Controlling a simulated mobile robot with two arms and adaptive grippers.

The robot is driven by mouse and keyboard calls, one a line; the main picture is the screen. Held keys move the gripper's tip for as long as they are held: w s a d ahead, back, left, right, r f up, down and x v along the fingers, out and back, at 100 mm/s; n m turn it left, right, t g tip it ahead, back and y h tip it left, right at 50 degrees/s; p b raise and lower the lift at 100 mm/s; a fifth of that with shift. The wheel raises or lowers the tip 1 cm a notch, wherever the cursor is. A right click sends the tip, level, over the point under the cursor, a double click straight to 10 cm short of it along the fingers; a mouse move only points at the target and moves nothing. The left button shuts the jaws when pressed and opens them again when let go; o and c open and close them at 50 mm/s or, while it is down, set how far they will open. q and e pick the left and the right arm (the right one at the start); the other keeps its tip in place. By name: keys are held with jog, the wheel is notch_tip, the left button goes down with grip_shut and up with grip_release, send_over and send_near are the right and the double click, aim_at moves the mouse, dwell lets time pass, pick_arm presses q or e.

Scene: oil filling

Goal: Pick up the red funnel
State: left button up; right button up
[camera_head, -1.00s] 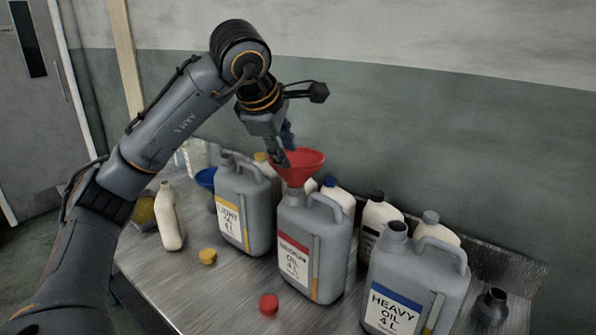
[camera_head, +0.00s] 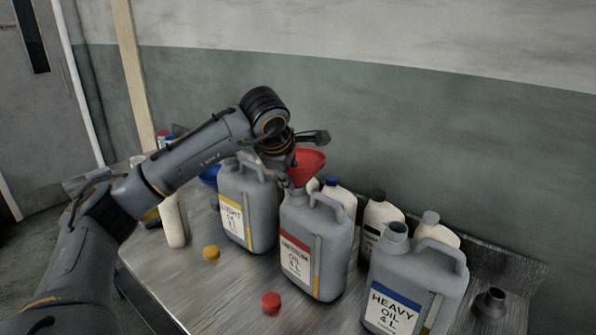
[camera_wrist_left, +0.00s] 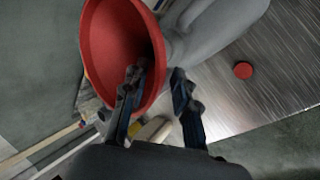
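The red funnel (camera_head: 309,166) sits in the neck of the grey medium oil jug (camera_head: 318,245), its wide mouth up. My left gripper (camera_head: 287,172) is at the funnel's left side, its fingertips partly hidden in the head view. In the left wrist view the funnel (camera_wrist_left: 100,45) fills the upper left. There my left gripper (camera_wrist_left: 157,82) has its fingers apart, one overlapping the funnel's mouth and the other outside the rim. Whether either finger touches the funnel cannot be told. My right gripper is out of view.
A light oil jug (camera_head: 258,200) stands left and a heavy oil jug (camera_head: 440,275) right. White bottles (camera_head: 378,215) stand behind. A yellow cap (camera_head: 211,253) and a red cap (camera_head: 271,302) lie in front. A blue funnel (camera_head: 209,174) and a dark funnel-like piece (camera_head: 490,304) flank the jugs.

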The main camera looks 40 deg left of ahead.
pick_arm(q)
jog(key=shift+w+a+f, duration=0.1)
jog(key=shift+w+f, duration=0.25)
jog(key=shift+f, duration=0.2)
grip_shut()
jog(key=shift+r, duration=0.2)
